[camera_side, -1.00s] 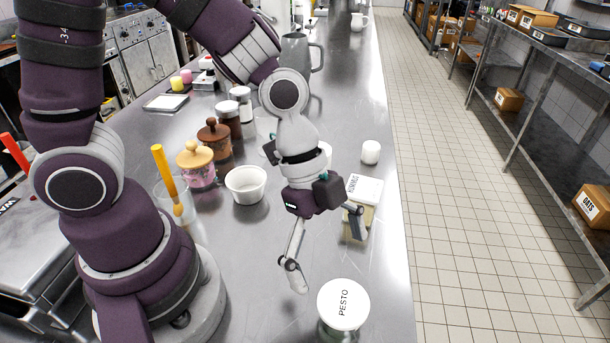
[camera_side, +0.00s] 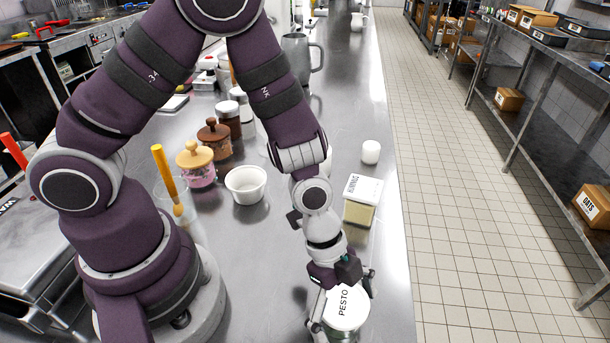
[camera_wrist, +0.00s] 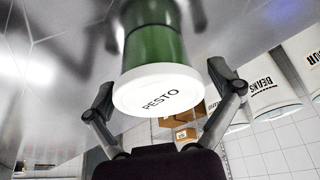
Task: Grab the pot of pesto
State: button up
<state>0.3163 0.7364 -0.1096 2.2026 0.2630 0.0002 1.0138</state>
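The pot of pesto (camera_side: 345,309) is a round green jar with a white lid marked PESTO. It stands upright on the steel counter near its front end. In the wrist view the pot (camera_wrist: 155,50) sits between my two fingers. My gripper (camera_side: 342,297) is over the pot with its fingers spread on either side of the lid. In the wrist view my gripper (camera_wrist: 168,95) is open, and gaps show between the fingertips and the lid. The lower part of the pot is partly hidden in the side view.
A clear tub with a white lid marked HUMMUS (camera_side: 361,200) stands behind the gripper. A white bowl (camera_side: 246,186), lidded jars (camera_side: 197,165) and a small white pot (camera_side: 371,152) stand farther back. The counter's right edge is close to the pesto.

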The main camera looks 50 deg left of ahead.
jog(key=c, duration=1)
jog(key=shift+r, duration=0.1)
